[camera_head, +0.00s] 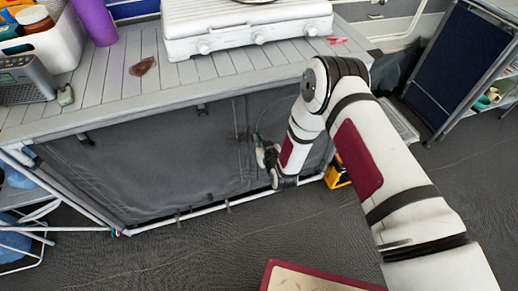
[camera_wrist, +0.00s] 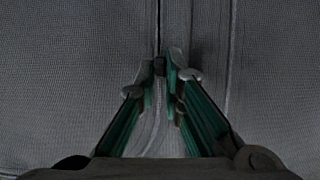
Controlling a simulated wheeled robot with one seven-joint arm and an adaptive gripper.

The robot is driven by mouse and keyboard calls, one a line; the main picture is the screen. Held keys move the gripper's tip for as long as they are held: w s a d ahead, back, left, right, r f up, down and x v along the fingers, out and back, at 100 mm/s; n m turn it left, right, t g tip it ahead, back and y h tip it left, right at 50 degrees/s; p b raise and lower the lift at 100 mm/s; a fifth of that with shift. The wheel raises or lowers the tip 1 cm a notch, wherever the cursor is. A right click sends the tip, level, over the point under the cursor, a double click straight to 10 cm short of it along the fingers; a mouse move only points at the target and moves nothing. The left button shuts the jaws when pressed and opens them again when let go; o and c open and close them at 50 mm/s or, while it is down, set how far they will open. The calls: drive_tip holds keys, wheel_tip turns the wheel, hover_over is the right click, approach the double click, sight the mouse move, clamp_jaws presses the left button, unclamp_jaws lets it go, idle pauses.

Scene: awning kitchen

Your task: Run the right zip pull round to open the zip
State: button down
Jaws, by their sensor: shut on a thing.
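A dark grey fabric front (camera_head: 140,165) hangs below the slatted counter, and it fills the wrist view (camera_wrist: 60,80). A thin dark line, which looks like the zip (camera_wrist: 158,25), runs straight up the fabric in the wrist view. My gripper (camera_wrist: 162,66) is at the lower end of that line, its green-sided fingers closed on a small dark piece, the zip pull (camera_wrist: 160,67). Most of the pull is hidden between the fingertips. In the head view my gripper (camera_head: 266,156) is against the right part of the fabric, partly hidden by my arm.
A white stove (camera_head: 245,30) stands on the counter (camera_head: 110,92) above. A pale rail (camera_head: 205,210) runs along the fabric's bottom edge. A yellow and black item (camera_head: 338,175) is on the floor right of my gripper. Open floor (camera_head: 190,255) lies in front.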

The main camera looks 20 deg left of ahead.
wheel_tip(320, 180, up, 14)
drive_tip(key=p, duration=0.6)
drive_tip(key=shift+s+p, duration=0.15)
drive_tip(key=shift+p, duration=0.25)
drive_tip(key=shift+r+p, duration=0.3)
drive_tip(key=shift+r, duration=0.45)
drive_tip(key=c, duration=1.7)
unclamp_jaws()
drive_tip(key=shift+r, duration=0.15)
drive_tip(key=shift+d, duration=0.1)
drive_tip(key=v, duration=1.1)
drive_tip(key=shift+s+d+r, duration=0.2)
drive_tip(key=shift+s, duration=0.1)
